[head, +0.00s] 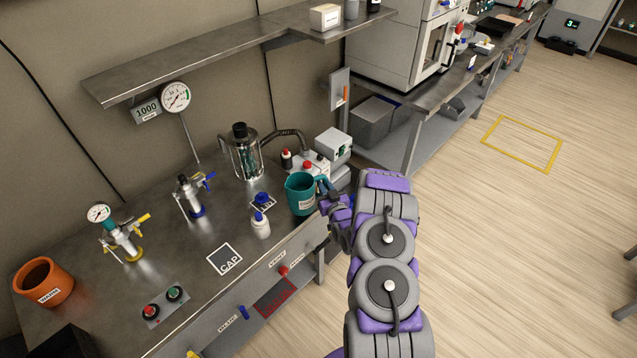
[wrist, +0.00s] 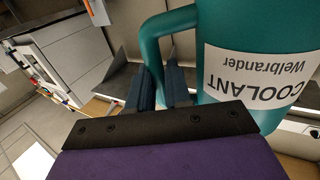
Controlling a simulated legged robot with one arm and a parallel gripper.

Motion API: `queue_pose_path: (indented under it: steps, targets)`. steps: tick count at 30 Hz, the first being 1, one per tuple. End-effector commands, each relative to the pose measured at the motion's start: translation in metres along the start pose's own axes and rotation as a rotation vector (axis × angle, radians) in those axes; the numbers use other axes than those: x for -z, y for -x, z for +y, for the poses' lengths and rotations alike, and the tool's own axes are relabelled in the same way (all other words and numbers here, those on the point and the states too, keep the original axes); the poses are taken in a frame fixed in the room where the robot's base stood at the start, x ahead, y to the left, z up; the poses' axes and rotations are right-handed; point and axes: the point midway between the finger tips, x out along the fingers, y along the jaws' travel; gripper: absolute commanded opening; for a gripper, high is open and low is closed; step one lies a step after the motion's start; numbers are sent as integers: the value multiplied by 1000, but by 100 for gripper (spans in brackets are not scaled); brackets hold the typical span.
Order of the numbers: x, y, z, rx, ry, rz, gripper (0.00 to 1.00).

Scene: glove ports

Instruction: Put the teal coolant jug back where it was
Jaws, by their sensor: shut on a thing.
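The teal coolant jug (head: 301,194) is at the right end of the steel bench in the head view, upright. It fills the right side of the wrist view (wrist: 225,55), with its white COOLANT label upside down there. My gripper (head: 328,199) is at the jug's right side; in the wrist view its two dark fingers (wrist: 160,85) are shut on the jug's handle. I cannot tell whether the jug's base touches the bench.
A glass vessel (head: 242,153) and a grey pump box (head: 333,145) stand behind. A CAP plate (head: 225,259) lies left. An orange pot (head: 44,283) is at far left.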

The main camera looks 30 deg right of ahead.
Motion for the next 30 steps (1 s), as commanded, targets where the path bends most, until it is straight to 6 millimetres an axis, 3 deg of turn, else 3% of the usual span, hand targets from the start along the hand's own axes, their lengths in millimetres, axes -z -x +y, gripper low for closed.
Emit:
queue_pose_path:
  steps: [6, 13, 20, 27, 30]
  targets:
    - [-5, -42, 4, 3, 1, 5, 0]
    - [-7, -74, 13, 1, -4, 5, 0]
    - [-11, -81, 13, 0, -6, 1, 0]
    - [-41, -79, 10, 0, -2, -1, 0]
    - [-44, -79, 11, 0, -3, 1, 0]
